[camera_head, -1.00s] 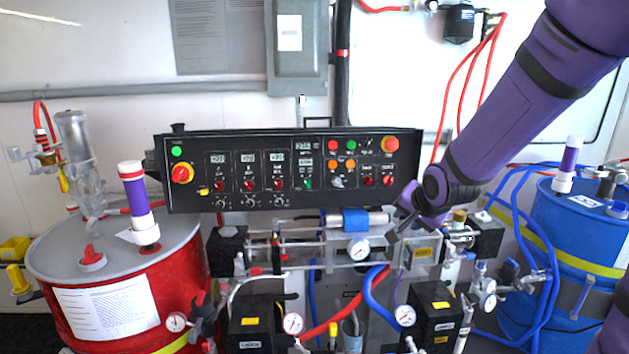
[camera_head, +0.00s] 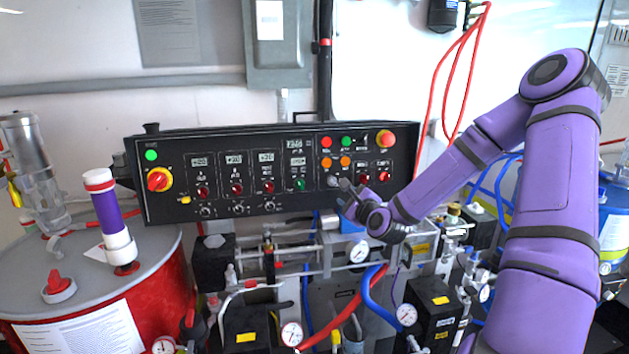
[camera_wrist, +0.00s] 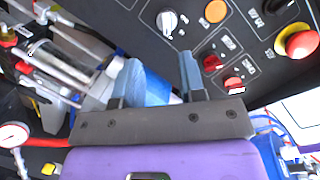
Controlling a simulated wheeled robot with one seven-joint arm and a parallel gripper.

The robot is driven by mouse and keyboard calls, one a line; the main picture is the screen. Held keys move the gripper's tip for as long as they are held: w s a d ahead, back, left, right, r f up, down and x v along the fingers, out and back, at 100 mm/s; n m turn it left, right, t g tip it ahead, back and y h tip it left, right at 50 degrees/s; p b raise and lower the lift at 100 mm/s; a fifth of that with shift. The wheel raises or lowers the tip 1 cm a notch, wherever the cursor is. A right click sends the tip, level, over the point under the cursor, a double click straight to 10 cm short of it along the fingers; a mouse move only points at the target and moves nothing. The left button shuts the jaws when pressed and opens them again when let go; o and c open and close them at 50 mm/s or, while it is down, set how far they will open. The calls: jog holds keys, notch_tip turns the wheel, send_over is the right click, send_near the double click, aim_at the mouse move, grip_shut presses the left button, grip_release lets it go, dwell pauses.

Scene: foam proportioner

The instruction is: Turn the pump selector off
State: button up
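The black control panel (camera_head: 225,155) stands in front of me. A light grey selector knob (camera_head: 333,181) on its lower right part is probably the pump selector; its label is too small to read. In the wrist view the knob (camera_wrist: 168,20) shows a white pointer and sits beyond my fingertips. My gripper (camera_head: 346,197) is just in front of the panel, right beside and slightly below the knob in the head view. In the wrist view my gripper (camera_wrist: 160,72) has its two fingers apart with nothing between them. The fingers look apart from the knob.
An orange button (camera_wrist: 214,11), red knobs (camera_wrist: 233,84) and a red emergency stop (camera_wrist: 298,41) lie near the selector. Below the panel are a clear cylinder (camera_wrist: 55,65), gauges (camera_head: 359,251) and hoses. A red drum (camera_head: 165,290) stands at left.

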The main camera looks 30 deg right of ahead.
aim_at(333, 182)
jog(key=shift+m, duration=0.5)
jog(key=w, duration=0.3)
jog(key=w+d, duration=0.1)
jog(key=w, duration=0.7)
jog(key=shift+w+d+r, duration=0.15)
jog(key=c, duration=0.5)
jog(key=shift+c, duration=0.2)
